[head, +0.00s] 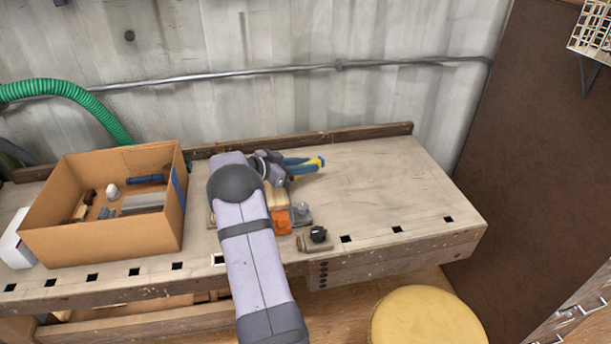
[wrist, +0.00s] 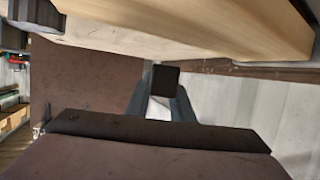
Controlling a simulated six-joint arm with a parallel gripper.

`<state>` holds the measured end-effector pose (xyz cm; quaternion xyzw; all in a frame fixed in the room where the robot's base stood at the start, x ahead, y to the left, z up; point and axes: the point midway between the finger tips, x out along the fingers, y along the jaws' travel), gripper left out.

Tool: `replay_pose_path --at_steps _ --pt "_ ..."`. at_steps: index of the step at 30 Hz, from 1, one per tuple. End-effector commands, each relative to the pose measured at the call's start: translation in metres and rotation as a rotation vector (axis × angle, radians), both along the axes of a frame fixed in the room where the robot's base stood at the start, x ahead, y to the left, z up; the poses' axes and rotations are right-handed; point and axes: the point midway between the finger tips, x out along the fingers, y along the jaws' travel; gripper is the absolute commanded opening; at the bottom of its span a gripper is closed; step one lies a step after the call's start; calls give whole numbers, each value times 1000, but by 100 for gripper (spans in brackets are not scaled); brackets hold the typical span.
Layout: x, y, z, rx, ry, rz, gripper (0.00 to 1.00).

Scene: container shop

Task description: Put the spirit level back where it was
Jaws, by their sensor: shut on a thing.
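My gripper (head: 305,165) is low over the back of the workbench, reaching right, its blue-grey fingers shut on a small yellow thing (head: 321,162). This looks like the spirit level, mostly hidden by the fingers. In the wrist view a dark square end (wrist: 165,82) shows between the fingers; the rest of the held thing cannot be made out there. I cannot tell whether it touches the bench.
An open cardboard box (head: 100,235) with several small things inside stands at the left. Wooden pieces (head: 277,198), an orange block (head: 282,222) and a black-knobbed piece (head: 318,235) sit by my arm. The workbench (head: 390,185) is clear at right.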

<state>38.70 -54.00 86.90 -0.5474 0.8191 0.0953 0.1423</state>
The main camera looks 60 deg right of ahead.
Motion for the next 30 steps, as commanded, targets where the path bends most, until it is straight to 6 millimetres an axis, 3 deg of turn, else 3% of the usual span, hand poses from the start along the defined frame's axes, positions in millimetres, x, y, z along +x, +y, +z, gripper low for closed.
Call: replay_pose_path --at_steps 5,13,30 --pt "0 0 -6 0 1 0 0" --pt "0 0 -35 0 0 1 0" --pt "0 0 -44 -1 -1 1 0"
